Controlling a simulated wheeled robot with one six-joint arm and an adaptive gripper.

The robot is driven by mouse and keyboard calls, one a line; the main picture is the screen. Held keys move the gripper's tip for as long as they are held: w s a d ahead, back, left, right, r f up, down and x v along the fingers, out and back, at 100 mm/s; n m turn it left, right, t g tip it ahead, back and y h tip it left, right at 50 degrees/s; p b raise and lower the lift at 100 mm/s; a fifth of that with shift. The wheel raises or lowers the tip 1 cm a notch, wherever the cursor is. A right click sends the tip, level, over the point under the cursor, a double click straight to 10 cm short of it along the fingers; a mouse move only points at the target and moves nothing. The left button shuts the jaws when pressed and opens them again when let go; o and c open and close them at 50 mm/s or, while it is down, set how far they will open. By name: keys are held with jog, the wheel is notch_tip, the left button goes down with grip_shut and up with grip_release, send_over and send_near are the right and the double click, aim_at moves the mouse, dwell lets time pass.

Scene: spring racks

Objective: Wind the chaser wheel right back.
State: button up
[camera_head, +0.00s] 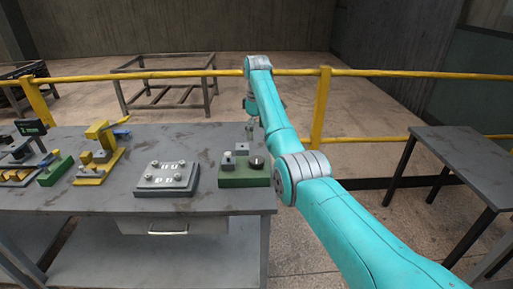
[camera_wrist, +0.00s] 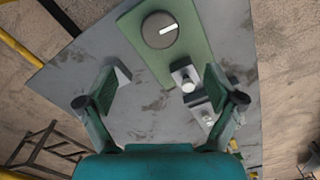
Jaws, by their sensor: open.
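A green base (camera_head: 240,182) stands near the right end of the grey bench. A dark round wheel (camera_head: 256,163) sits on it, with small grey blocks (camera_head: 228,163) to its left. In the wrist view the wheel (camera_wrist: 158,30) shows from above with a white mark across its right half, on the green base (camera_wrist: 198,32). I take this as the chaser wheel. My gripper (camera_wrist: 160,80) is open and empty, its fingers wide apart. The wheel lies beyond the fingertips, apart from them. In the head view my gripper (camera_head: 250,130) hangs above and behind the base.
A grey block with a pale knob (camera_wrist: 186,80) stands near the right finger. A grey plate with several knobs (camera_head: 167,178) and yellow and green fixtures (camera_head: 98,155) stand to the left. A yellow rail (camera_head: 320,110) runs behind the bench. A second table (camera_head: 470,160) at right is bare.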

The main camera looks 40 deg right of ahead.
aim_at(256, 159)
notch_tip(256, 159, down, 12)
jog(key=m, duration=1.8)
jog(key=shift+a+r, duration=0.1)
jog(key=c, duration=1.1)
